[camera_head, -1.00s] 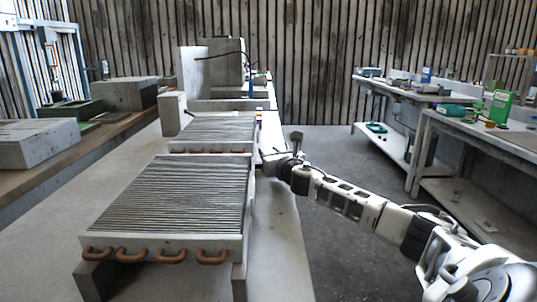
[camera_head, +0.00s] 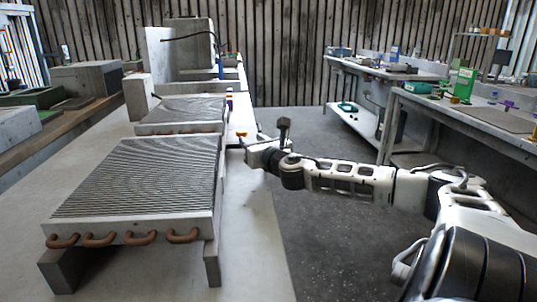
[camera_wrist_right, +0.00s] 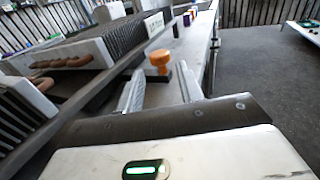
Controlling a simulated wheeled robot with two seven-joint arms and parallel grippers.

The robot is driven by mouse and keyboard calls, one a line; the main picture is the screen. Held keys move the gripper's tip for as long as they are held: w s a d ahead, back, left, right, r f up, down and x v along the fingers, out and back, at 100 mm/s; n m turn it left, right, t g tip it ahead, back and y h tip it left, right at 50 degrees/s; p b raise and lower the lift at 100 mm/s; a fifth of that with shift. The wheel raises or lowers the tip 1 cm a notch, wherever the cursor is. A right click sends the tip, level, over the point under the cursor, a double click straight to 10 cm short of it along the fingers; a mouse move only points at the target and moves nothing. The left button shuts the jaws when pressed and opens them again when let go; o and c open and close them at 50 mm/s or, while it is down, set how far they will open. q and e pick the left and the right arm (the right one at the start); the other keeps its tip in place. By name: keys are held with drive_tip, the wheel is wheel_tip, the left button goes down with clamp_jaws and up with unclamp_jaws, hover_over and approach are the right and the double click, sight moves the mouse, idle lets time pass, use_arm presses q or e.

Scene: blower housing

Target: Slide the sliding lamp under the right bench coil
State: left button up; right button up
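A finned coil (camera_head: 140,180) with copper bends along its front lies raised on blocks on the pale bench. A second finned coil (camera_head: 182,113) lies behind it. My right gripper (camera_head: 247,146) is low beside the coils, at the bench's right edge. In the right wrist view its two fingers (camera_wrist_right: 160,92) are apart. An orange knob (camera_wrist_right: 158,60) on a small base stands just beyond and between the fingertips; contact is not clear. It may be part of the sliding lamp, which I cannot identify for sure. My left gripper is out of view.
A grey block housing (camera_head: 190,45) stands at the back of the bench. Small coloured items (camera_wrist_right: 190,16) stand along the bench beyond the knob. Worktables (camera_head: 470,115) with tools stand at right. The floor between (camera_head: 330,235) is clear.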

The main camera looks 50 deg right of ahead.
drive_tip(key=shift+v, duration=0.9)
drive_tip(key=shift+s+a+p, duration=0.3)
drive_tip(key=shift+s+p, duration=0.1)
drive_tip(key=shift+s, duration=0.1)
drive_tip(key=shift+s+a+r+p, duration=0.1)
drive_tip(key=shift+s+p, duration=0.25)
drive_tip(key=shift+p, duration=0.2)
drive_tip(key=shift+p+v, duration=0.95)
drive_tip(key=shift+v, duration=0.1)
drive_tip(key=shift+s+a+p, duration=0.15)
drive_tip(key=shift+s+p, duration=0.35)
drive_tip(key=shift+p, duration=0.1)
use_arm(q)
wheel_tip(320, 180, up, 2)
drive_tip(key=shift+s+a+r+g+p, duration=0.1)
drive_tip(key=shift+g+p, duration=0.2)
drive_tip(key=shift+p, duration=0.05)
use_arm(e)
drive_tip(key=shift+s+a, duration=0.25)
drive_tip(key=shift+s, duration=0.4)
